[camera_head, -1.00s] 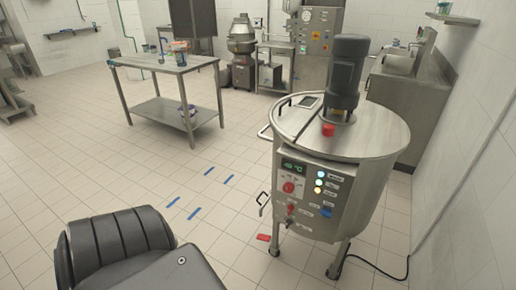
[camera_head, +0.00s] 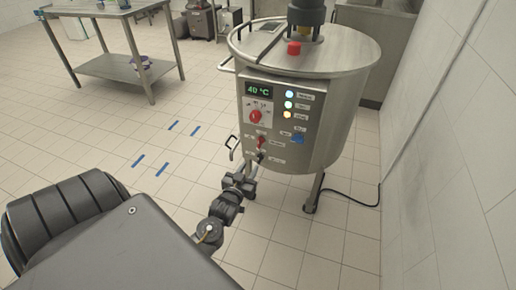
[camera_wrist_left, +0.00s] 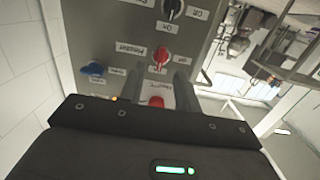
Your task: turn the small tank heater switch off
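The steel tank (camera_head: 312,95) has a control panel on its front with a lit display (camera_head: 259,90) reading 40 °C. A small red switch (camera_head: 261,141) sits low on the panel, above a black switch (camera_head: 260,157). My left gripper (camera_head: 243,180) is just below and left of the panel. The upside-down left wrist view shows the red switch (camera_wrist_left: 160,57) just beyond the gap between my open, empty fingers (camera_wrist_left: 157,83); contact is unclear. The black switch (camera_wrist_left: 172,9) is higher in that picture. The red switch's exact position is unclear. My right gripper is not in view.
A blue handle (camera_head: 297,139) is right of the switches, and a larger red knob (camera_head: 255,116) is above them. A metal handle stands out at the panel's left. A wall is close on the right; a steel table (camera_head: 110,60) stands at back left.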

